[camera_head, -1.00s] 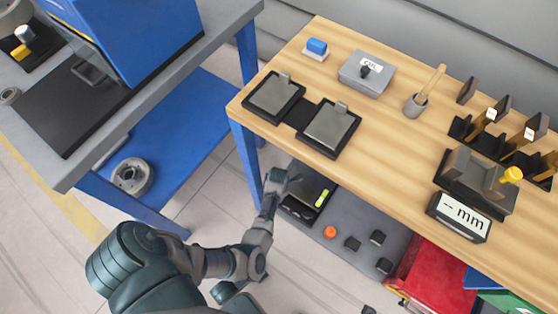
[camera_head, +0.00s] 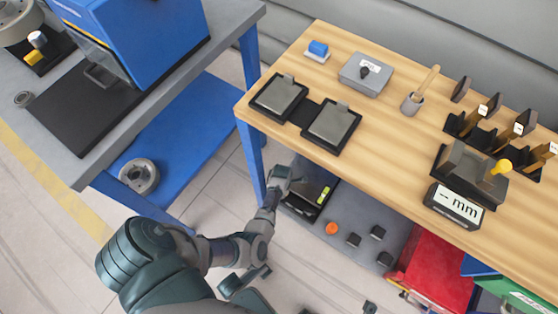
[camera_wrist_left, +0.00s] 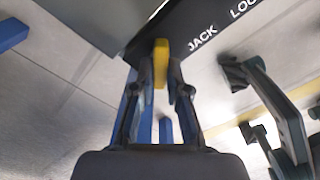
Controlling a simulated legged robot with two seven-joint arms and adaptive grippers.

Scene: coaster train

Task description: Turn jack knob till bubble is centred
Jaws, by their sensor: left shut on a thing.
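My left gripper (camera_head: 281,178) reaches under the front edge of the wooden bench, beside a dark unit (camera_head: 302,204) with a bright green vial (camera_head: 323,195). The bubble's position in the vial is too small to tell. In the left wrist view, the left gripper (camera_wrist_left: 160,78) is shut on a yellow piece, the jack knob (camera_wrist_left: 161,47), next to the printed word JACK on a dark panel (camera_wrist_left: 185,22). The fingers hide part of the knob. In the same view, the spread dark fingers of my right gripper (camera_wrist_left: 241,102) appear at the right, apart from the panel and empty.
The wooden bench (camera_head: 235,115) overhangs the grey lower shelf (camera_head: 345,258). An orange knob (camera_head: 331,228) and several black blocks (camera_head: 354,240) lie right of the unit. A red bin (camera_head: 433,270) stands further right. A blue-legged table (camera_head: 75,175) is at the left.

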